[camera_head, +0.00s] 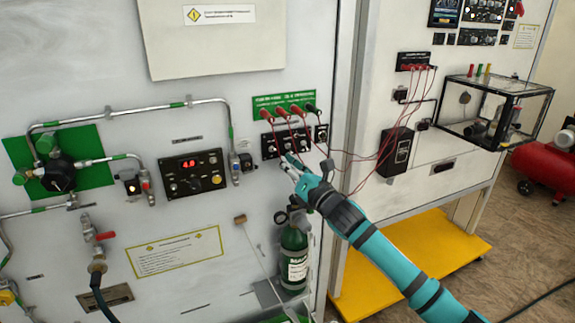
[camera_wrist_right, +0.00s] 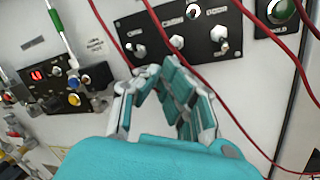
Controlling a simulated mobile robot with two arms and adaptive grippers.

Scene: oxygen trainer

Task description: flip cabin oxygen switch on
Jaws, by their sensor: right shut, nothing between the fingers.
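A black switch panel (camera_head: 268,149) with a row of toggle switches is mounted on the pale wall panel, below a green sign. My right gripper (camera_head: 291,166) is shut and empty just below the switch panel. In the right wrist view its fingers (camera_wrist_right: 160,78) are below the toggles; contact is unclear. My left gripper is not in view.
Red cables (camera_head: 352,160) run from the sockets above the switches and pass close by my right gripper. A black panel with a red display (camera_head: 190,175) is to the left. A green cylinder (camera_head: 294,255) stands below. A clear box (camera_head: 497,108) is at the right.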

